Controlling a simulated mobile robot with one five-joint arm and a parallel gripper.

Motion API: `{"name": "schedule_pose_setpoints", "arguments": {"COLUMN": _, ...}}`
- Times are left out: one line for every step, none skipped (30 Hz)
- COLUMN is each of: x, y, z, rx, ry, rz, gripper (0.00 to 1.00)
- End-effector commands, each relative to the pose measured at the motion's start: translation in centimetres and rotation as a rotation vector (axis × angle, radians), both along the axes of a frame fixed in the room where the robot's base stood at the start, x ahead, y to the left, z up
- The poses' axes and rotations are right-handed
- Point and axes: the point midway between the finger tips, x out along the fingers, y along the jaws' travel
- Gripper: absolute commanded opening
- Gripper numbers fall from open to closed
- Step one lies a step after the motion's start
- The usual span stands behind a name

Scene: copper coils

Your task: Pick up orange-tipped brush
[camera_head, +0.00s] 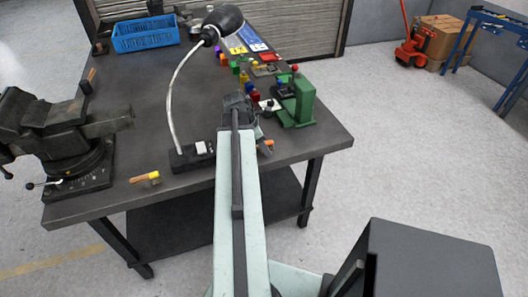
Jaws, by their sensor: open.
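A small object with an orange end (267,146) lies on the dark workbench (160,85) near its front edge, just right of my arm's far end. It may be the orange-tipped brush, but it is partly hidden and too small to be sure. Another short tan-and-yellow piece with an orange patch (145,178) lies at the front left of the bench. My gripper (258,128) is open at the end of my outstretched arm, over the bench and close to the first object. My arm hides much of it, and I see nothing held.
A lamp (226,20) with a pale bent neck stands left of my arm. A green press (300,103) stands close on the right. A large vise (65,130) is at the left, a blue crate (146,38) at the back. Several small coloured pieces lie beyond my gripper. The bench's middle left is clear.

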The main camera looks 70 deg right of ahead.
Motion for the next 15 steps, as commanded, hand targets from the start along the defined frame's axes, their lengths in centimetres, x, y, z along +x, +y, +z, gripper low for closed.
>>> {"name": "schedule_pose_setpoints", "arguments": {"x": 0.02, "y": 0.01, "z": 0.15, "rx": 0.000, "ry": 0.000, "rz": 0.000, "gripper": 0.55}}
{"name": "schedule_pose_setpoints", "arguments": {"x": 0.02, "y": 0.02, "z": 0.19, "rx": 0.000, "ry": 0.000, "rz": 0.000, "gripper": 0.55}}
{"name": "schedule_pose_setpoints", "arguments": {"x": 0.03, "y": 0.02, "z": 0.21, "rx": 0.000, "ry": 0.000, "rz": 0.000, "gripper": 0.55}}
{"name": "schedule_pose_setpoints", "arguments": {"x": 0.03, "y": 0.02, "z": 0.22, "rx": 0.000, "ry": 0.000, "rz": 0.000, "gripper": 0.52}}
{"name": "schedule_pose_setpoints", "arguments": {"x": 0.04, "y": 0.03, "z": 0.22, "rx": 0.000, "ry": 0.000, "rz": 0.000, "gripper": 0.43}}
{"name": "schedule_pose_setpoints", "arguments": {"x": 0.05, "y": 0.02, "z": 0.23, "rx": 0.000, "ry": 0.000, "rz": 0.001, "gripper": 0.32}}
{"name": "schedule_pose_setpoints", "arguments": {"x": 0.05, "y": 0.04, "z": 0.22, "rx": 0.000, "ry": 0.000, "rz": 0.001, "gripper": 0.24}}
{"name": "schedule_pose_setpoints", "arguments": {"x": 0.05, "y": 0.04, "z": 0.23, "rx": 0.000, "ry": 0.000, "rz": 0.001, "gripper": 0.16}}
{"name": "schedule_pose_setpoints", "arguments": {"x": 0.06, "y": 0.04, "z": 0.23, "rx": 0.000, "ry": 0.000, "rz": 0.001, "gripper": 0.04}}
{"name": "schedule_pose_setpoints", "arguments": {"x": 0.06, "y": 0.04, "z": 0.23, "rx": 0.000, "ry": 0.000, "rz": 0.001, "gripper": 0.00}}
{"name": "schedule_pose_setpoints", "arguments": {"x": 0.06, "y": 0.04, "z": 0.23, "rx": 0.000, "ry": 0.000, "rz": 0.001, "gripper": 0.00}}
{"name": "schedule_pose_setpoints", "arguments": {"x": 0.07, "y": 0.04, "z": 0.24, "rx": 0.000, "ry": 0.000, "rz": 0.001, "gripper": 0.00}}
{"name": "schedule_pose_setpoints", "arguments": {"x": 0.07, "y": 0.05, "z": 0.23, "rx": 0.000, "ry": 0.000, "rz": 0.001, "gripper": 0.00}}
{"name": "schedule_pose_setpoints", "arguments": {"x": 0.07, "y": 0.05, "z": 0.23, "rx": 0.000, "ry": 0.000, "rz": 0.001, "gripper": 0.00}}
{"name": "schedule_pose_setpoints", "arguments": {"x": 0.08, "y": 0.05, "z": 0.23, "rx": 0.000, "ry": 0.000, "rz": 0.001, "gripper": 0.00}}
